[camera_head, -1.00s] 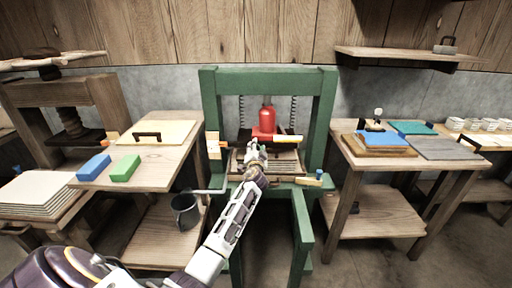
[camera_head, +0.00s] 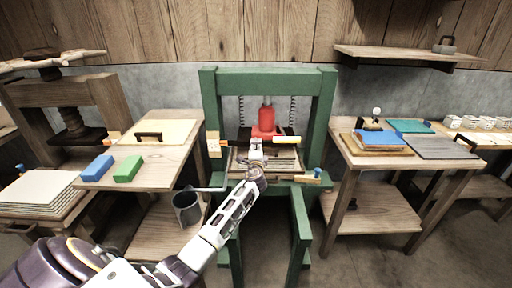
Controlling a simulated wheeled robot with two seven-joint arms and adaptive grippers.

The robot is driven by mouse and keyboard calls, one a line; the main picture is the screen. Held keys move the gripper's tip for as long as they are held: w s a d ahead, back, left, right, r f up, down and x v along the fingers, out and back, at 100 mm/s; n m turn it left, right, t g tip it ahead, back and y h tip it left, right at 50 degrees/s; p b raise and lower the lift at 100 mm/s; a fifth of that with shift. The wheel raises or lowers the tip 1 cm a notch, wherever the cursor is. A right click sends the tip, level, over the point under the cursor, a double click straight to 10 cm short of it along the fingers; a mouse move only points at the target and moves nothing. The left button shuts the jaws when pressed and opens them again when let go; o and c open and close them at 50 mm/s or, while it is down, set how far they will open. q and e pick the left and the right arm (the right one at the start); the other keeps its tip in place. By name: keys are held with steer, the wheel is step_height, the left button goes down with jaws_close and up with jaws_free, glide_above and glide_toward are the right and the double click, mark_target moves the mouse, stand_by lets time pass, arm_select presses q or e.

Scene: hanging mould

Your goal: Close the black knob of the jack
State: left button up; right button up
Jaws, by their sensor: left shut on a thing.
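The red jack (camera_head: 266,121) stands upright in the middle of the green press frame (camera_head: 209,100). A bar with a yellow end (camera_head: 288,140) sticks out to the right at its base. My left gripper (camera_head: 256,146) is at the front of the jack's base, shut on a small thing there. The black knob is hidden behind the gripper or too small to make out. My right gripper is not in view.
A wooden table (camera_head: 165,176) with a blue block (camera_head: 97,168) and a green block (camera_head: 128,168) stands left. A grey pitcher (camera_head: 187,209) is on its lower shelf. A right table (camera_head: 345,152) holds boards. A wooden-handled tool (camera_head: 300,178) lies on the press's front right.

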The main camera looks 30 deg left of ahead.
arm_select(q)
steer(key=shift+d+f+m, duration=0.1)
steer(key=shift+m, duration=0.2)
steer(key=o, duration=1)
steer(key=shift+o, duration=0.2)
steer(key=shift+s, duration=0.1)
steer(key=v, duration=1.1)
steer(key=shift+s+d, duration=0.15)
steer(key=shift+s, duration=0.2)
